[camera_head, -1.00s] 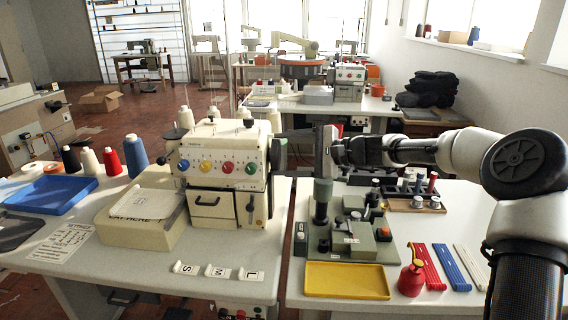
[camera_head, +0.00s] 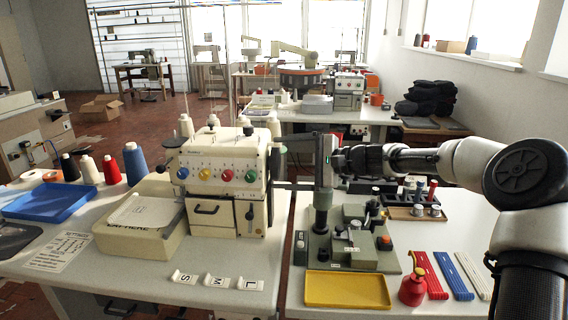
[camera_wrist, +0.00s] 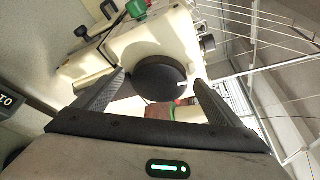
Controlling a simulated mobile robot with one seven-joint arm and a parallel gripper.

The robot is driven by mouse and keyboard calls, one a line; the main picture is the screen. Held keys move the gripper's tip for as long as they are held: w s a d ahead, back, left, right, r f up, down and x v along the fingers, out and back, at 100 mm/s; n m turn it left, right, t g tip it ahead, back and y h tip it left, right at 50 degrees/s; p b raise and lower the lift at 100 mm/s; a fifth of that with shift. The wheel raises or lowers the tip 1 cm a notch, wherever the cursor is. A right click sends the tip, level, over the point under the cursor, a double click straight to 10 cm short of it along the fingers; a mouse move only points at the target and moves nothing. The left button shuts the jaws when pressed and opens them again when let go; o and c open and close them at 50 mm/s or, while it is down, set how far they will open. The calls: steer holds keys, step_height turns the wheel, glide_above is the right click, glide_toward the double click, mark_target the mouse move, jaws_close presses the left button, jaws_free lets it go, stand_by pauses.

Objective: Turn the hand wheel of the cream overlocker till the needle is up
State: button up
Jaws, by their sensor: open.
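The cream overlocker (camera_head: 222,172) stands on the left table, with colored dials on its front. Its black hand wheel (camera_wrist: 158,77) is on the right side and shows in the wrist view as a round dark disc with a small white mark near its right edge. In the head view the wheel (camera_head: 277,160) is dark and partly hard to make out. My gripper (camera_wrist: 159,84) is open, with one finger on each side of the wheel; I cannot tell whether they touch it. In the head view my gripper (camera_head: 294,162) points left at the wheel. The needle cannot be made out.
A grey-green machine (camera_head: 352,238) stands close below my arm on the right table. A yellow tray (camera_head: 346,291), a red oil can (camera_head: 412,289) and colored strips (camera_head: 452,275) lie in front. Size blocks (camera_head: 216,281) lie before the overlocker.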

steer(key=p+v, duration=0.3)
steer(key=v, duration=1.4)
steer(key=shift+d, duration=0.2)
steer(key=shift+r, duration=0.15)
steer(key=w+a+f+m+p, duration=0.1)
steer(key=w+a+p, duration=0.1)
steer(key=a+p, duration=0.3)
steer(key=w+a+f+g+p, duration=0.1)
steer(key=w+a+p, duration=0.1)
steer(key=a+p, duration=0.3)
steer(key=w+a+f+m+p, duration=0.1)
steer(key=w+a+p, duration=0.1)
steer(key=a+p, duration=0.4)
steer(key=shift+w+f+m+g+h+p, duration=0.25)
steer(key=shift+m+g+h+p, duration=0.05)
steer(key=shift+p, duration=1.65)
steer(key=shift+c, duration=0.5)
